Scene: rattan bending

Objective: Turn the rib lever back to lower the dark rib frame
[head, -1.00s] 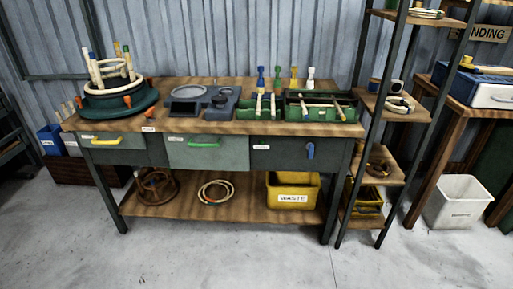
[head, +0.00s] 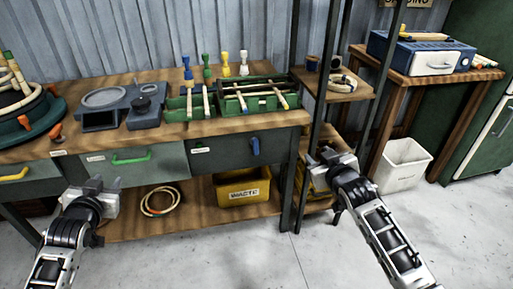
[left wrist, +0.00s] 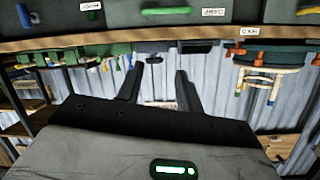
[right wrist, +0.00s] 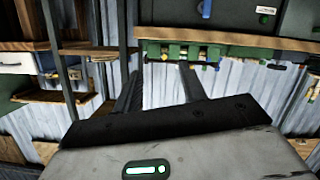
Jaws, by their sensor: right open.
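A blue lever (head: 255,145) hangs upright on the dark front panel (head: 230,152) at the bench's right end. It also shows at the top of the right wrist view (right wrist: 206,8). The dark rib frame (head: 262,83) appears to be the dark frame at the green tray (head: 232,107) on the bench top; its exact height is hard to tell. Pale rods lie across the tray. My left gripper (head: 106,184) is open and empty in front of the green-handled drawer. My right gripper (head: 328,152) is open and empty, right of the lever and apart from it.
A dark shelf post (head: 320,75) stands near my right gripper. A yellow waste bin (head: 243,190) and a rattan coil (head: 161,200) sit on the lower shelf. Grey-blue fixtures (head: 148,117) stand left of the tray. The floor in front is clear.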

